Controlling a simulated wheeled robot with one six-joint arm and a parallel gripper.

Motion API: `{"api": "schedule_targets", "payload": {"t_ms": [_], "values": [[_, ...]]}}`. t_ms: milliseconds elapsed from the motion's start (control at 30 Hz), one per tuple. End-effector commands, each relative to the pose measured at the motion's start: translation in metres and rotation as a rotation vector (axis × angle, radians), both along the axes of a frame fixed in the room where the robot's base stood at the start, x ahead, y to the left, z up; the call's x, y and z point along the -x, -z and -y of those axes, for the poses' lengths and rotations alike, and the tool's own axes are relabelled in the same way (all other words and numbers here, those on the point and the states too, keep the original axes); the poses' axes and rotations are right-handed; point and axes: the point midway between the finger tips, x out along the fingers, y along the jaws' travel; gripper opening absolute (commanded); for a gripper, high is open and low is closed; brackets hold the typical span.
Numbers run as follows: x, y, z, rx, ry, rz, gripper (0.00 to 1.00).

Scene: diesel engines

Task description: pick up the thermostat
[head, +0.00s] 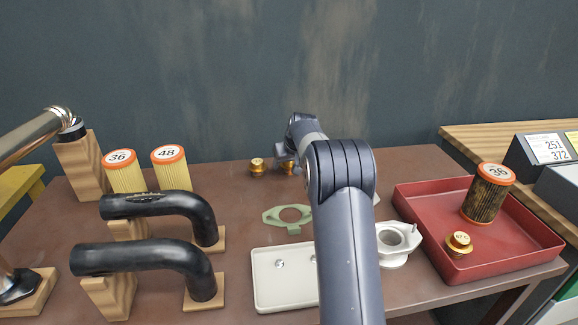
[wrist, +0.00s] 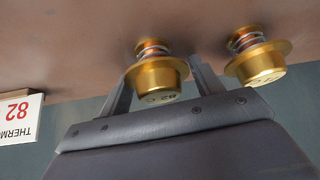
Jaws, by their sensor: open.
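Two brass thermostats stand side by side at the back of the brown table. The left one (head: 257,167) is clear of my arm; the right one (head: 289,168) is partly hidden by my gripper (head: 283,153). In the wrist view my open gripper (wrist: 161,74) has a finger on each side of one thermostat (wrist: 157,79), which has a spring and a faint number 82 on its end. The other thermostat (wrist: 259,62) stands just outside the right finger. A third thermostat (head: 458,243) lies in the red tray (head: 481,266).
A label card reading 82 (wrist: 18,118) is at the left in the wrist view. A dark filter (head: 484,205) shares the red tray.

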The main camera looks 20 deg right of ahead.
Motion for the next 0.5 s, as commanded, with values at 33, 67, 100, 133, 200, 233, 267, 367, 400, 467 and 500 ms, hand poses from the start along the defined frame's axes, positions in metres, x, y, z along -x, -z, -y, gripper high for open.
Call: {"api": "schedule_targets", "payload": {"t_ms": [33,67,100,133,200,233,267,367,400,467,500], "values": [[-0.0011,0.0006,-0.0001,0.000,0.000,0.001,0.62],[-0.0012,0.0006,-0.0001,0.000,0.000,0.002,0.62],[-0.0011,0.0004,-0.0001,0.000,0.000,0.002,0.62],[-0.0010,0.0003,-0.0001,0.000,0.000,0.002,0.62],[-0.0009,0.0004,-0.0001,0.000,0.000,0.002,0.62],[-0.0009,0.0004,-0.0001,0.000,0.000,0.001,0.60],[-0.0009,0.0004,-0.0001,0.000,0.000,0.001,0.57],[-0.0009,0.0004,-0.0001,0.000,0.000,0.001,0.49],[-0.0009,0.0004,-0.0001,0.000,0.000,0.001,0.46],[-0.0009,0.0004,-0.0001,0.000,0.000,0.001,0.41],[-0.0009,0.0004,-0.0001,0.000,0.000,0.001,0.38]]}}
